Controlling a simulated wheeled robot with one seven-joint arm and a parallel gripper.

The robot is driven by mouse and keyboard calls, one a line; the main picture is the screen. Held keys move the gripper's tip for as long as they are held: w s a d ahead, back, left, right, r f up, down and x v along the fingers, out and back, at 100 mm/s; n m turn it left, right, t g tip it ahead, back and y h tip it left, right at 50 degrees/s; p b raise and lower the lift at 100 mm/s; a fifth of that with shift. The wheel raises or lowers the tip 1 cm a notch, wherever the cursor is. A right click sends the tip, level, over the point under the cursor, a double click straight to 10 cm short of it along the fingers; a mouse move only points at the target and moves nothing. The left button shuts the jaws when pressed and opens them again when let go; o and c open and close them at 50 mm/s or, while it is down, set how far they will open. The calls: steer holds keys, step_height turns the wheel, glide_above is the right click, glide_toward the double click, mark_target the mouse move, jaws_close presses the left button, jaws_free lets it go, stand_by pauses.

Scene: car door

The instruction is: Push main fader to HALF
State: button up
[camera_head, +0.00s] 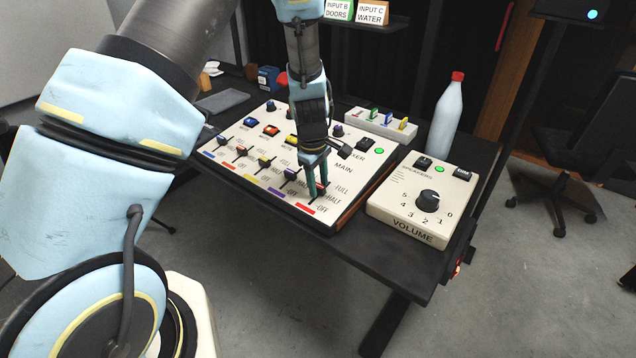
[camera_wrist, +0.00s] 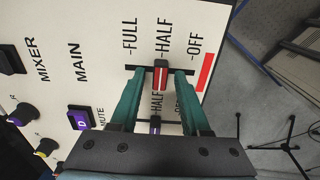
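The main fader's red knob (camera_wrist: 161,76) shows in the wrist view on its dark slot, in line with the HALF label and between FULL and OFF. My gripper (camera_wrist: 160,76) is open, with one green finger on the FULL side of the knob and the other on the OFF side. A small gap shows on each side, so neither finger appears to press on the knob. In the head view my gripper (camera_head: 318,193) reaches down onto the right end of the mixer panel (camera_head: 343,207), and its fingers partly hide the red knob.
The other faders sit left of the gripper, the violet one (camera_head: 290,173) nearest. A volume box (camera_head: 400,212) with a black dial stands to the right. A white bottle (camera_head: 446,120) and a small box with coloured tabs (camera_head: 380,122) are behind. The table's front edge is close.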

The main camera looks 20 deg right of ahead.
steer(key=shift+o, duration=0.2)
steer(key=shift+r, duration=0.1)
step_height(320, 180, up, 10)
steer(key=a+b, duration=0.1)
steer(key=shift+s+a+r, duration=0.2)
steer(key=shift+s+r, duration=0.05)
steer(key=shift+s, duration=0.1)
stand_by(0.4)
steer(key=s+a+r+m, duration=0.1)
steer(key=a+r+m, duration=0.1)
steer(key=a, duration=0.8)
steer(key=s+a+r+m, duration=0.2)
steer(key=a, duration=0.9)
steer(key=s+a+r+m+y, duration=0.1)
steer(key=s+a+r+m, duration=0.1)
steer(key=a, duration=0.8)
steer(key=shift+a+m+t, duration=0.4)
steer(key=shift+m, duration=0.1)
steer(key=shift+o, duration=0.2)
stand_by(0.8)
